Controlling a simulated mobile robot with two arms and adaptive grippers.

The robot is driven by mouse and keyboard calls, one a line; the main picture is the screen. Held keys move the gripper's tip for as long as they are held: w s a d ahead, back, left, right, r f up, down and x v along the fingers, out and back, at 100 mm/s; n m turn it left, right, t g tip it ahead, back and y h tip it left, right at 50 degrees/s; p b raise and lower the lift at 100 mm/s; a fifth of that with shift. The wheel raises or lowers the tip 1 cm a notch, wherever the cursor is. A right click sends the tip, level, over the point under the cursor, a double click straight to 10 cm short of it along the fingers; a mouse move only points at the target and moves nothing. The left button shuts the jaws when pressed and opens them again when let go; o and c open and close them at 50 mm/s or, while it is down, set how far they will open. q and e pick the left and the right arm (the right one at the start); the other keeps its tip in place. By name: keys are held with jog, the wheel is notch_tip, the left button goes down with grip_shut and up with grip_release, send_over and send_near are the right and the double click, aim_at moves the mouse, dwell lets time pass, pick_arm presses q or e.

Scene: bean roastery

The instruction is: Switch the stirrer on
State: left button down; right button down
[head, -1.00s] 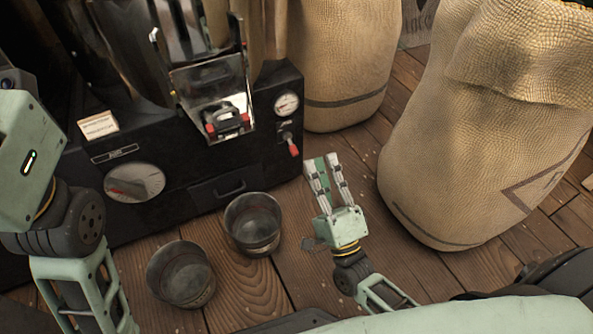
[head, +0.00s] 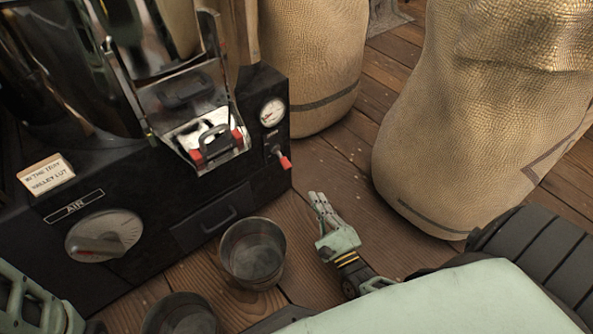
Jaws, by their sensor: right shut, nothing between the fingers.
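A small switch with a red-tipped lever (head: 284,161) sits on the right part of the black roaster's front panel (head: 264,183), below a round gauge (head: 272,112). Its lever points down and to the right. The small marking by it is too small to read. My right gripper (head: 316,196) is shut and empty, below and to the right of the lever and apart from it. Its fingers point up toward the back of the picture. My left gripper is out of view; only part of that arm shows at the lower left.
An AIR dial (head: 122,228) with a red pointer is at the panel's left. A red-marked latch or handle (head: 214,146) sits on the chute. Two metal buckets, one here (head: 238,262) and one here (head: 180,318), stand in front. Burlap sacks (head: 430,150) stand at right. Wooden floor between is clear.

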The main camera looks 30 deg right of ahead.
aim_at(282, 159)
jog(key=b+x, duration=0.4)
jog(key=x, duration=0.6)
jog(key=shift+s+a+r, duration=0.4)
jog(key=shift+a+r, duration=0.25)
jog(key=shift+a, duration=0.05)
jog(key=shift+s+a+r, duration=0.4)
jog(key=shift+a+r, duration=0.25)
